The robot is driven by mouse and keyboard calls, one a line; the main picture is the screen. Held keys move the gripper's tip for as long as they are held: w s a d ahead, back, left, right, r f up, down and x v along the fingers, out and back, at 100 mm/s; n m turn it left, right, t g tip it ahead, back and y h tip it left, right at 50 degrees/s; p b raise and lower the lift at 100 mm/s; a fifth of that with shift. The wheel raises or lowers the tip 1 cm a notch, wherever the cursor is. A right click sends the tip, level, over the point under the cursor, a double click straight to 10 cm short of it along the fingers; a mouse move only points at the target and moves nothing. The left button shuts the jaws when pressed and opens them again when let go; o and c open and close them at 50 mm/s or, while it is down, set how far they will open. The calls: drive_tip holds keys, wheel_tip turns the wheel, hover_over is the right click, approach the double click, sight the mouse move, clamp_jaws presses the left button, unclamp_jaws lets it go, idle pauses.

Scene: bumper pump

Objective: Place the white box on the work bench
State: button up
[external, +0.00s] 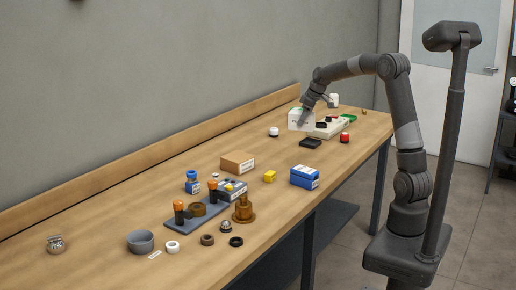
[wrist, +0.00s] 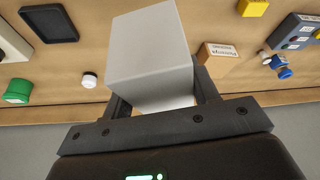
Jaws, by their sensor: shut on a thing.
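The white box (external: 299,120) is at my gripper (external: 312,108) near the far end of the work bench (external: 215,150) in the external view. In the wrist view the white box (wrist: 150,50) fills the upper middle, between the two fingers of my gripper (wrist: 160,95). The gripper is shut on it. The bench top (wrist: 120,82) shows behind the box. I cannot tell whether the box's underside touches the bench.
A black tray (external: 310,143), a red button (external: 345,137) and a white knob (external: 273,132) are near the box. A brown box (external: 237,164), a yellow block (external: 269,176) and a blue box (external: 305,177) stand nearer. Bare wood lies between them.

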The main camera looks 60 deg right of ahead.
drive_tip(key=s+d+m+h, duration=0.1)
drive_tip(key=s+d+m, duration=0.2)
drive_tip(key=s+d, duration=0.7)
drive_tip(key=w+a+f, duration=0.2)
drive_tip(key=w+f, duration=0.1)
drive_tip(key=f, duration=0.1)
drive_tip(key=w+a+f, duration=0.1)
drive_tip(key=w+f, duration=0.2)
drive_tip(key=f, duration=0.1)
drive_tip(key=w+a+f, duration=0.2)
drive_tip(key=w+f, duration=0.2)
drive_tip(key=shift+a+f, duration=0.15)
drive_tip(key=shift+a, duration=0.15)
drive_tip(key=shift+f, duration=2.05)
drive_tip(key=o, duration=1.1)
drive_tip(key=shift+f, duration=0.15)
